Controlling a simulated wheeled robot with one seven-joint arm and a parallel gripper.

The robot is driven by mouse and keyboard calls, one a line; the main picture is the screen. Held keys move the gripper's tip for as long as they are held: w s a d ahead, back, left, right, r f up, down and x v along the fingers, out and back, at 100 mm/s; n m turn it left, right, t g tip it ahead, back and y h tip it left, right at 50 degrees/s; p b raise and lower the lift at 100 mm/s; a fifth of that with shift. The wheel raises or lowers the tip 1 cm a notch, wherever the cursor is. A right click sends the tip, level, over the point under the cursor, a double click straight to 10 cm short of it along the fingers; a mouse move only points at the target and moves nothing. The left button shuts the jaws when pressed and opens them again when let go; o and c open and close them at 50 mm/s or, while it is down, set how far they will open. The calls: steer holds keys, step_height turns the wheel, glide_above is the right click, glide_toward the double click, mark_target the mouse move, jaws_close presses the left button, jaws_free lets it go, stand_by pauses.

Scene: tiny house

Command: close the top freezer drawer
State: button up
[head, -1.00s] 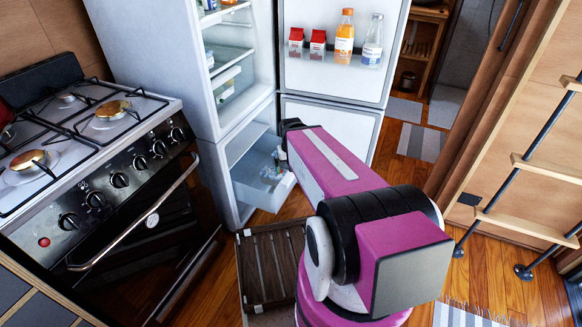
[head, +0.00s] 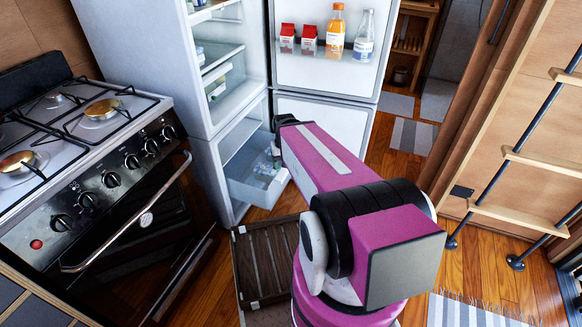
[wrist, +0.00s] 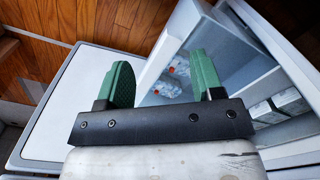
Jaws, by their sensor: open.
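The pulled-out freezer drawer (head: 252,190) is a pale, clear-walled box in the lower part of the white fridge-freezer, with small packets in it. The freezer door (head: 322,122) stands open to its right. In the wrist view the drawer (wrist: 238,62) lies beyond and around my right finger, with packets (wrist: 180,68) showing between the fingers. My gripper (wrist: 160,62) has two green fingers spread wide apart with nothing held. Whether a finger touches the drawer I cannot tell. In the head view my arm hides the fingers and part of the drawer's right side.
The open upper fridge door (head: 330,60) holds cartons and bottles. A stove (head: 90,170) with a handle bar stands at left. A slatted wooden mat (head: 265,262) lies on the floor before the fridge. A ladder (head: 510,180) stands at right.

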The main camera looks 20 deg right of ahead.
steer(key=shift+w+d+f+m+y, duration=0.2)
steer(key=shift+w+f+m+y, duration=0.2)
steer(key=shift+w+f+m, duration=0.15)
steer(key=shift+w+d+f+m+y, duration=0.2)
steer(key=shift+w+f+m+y, duration=0.25)
steer(key=shift+w+f, duration=0.2)
steer(key=c, duration=1)
steer(key=shift+w+d+f+m+g+y, duration=0.15)
steer(key=shift+w+d+f+m+y, duration=0.15)
steer(key=shift+w+f+m, duration=0.2)
steer(key=shift+w+d+f+m+g+y, duration=0.15)
steer(key=shift+w+f+m+y, duration=0.2)
steer(key=shift+f+m, duration=0.15)
jaws_close()
steer(key=w+d+f+m+t+y, duration=0.2)
steer(key=w+d+f+m+y, duration=0.4)
steer(key=w+m, duration=0.2)
steer(key=w+d+f+m+t+y, duration=0.25)
steer(key=w+d+m+t, duration=0.2)
steer(key=d+m, duration=0.4)
steer(key=w+d+f+m+t+y, duration=0.25)
steer(key=d+m+t, duration=0.25)
steer(key=d, duration=0.6)
steer(key=x, duration=1.4)
steer(key=shift+d+r, duration=0.15)
steer(key=shift+r, duration=0.1)
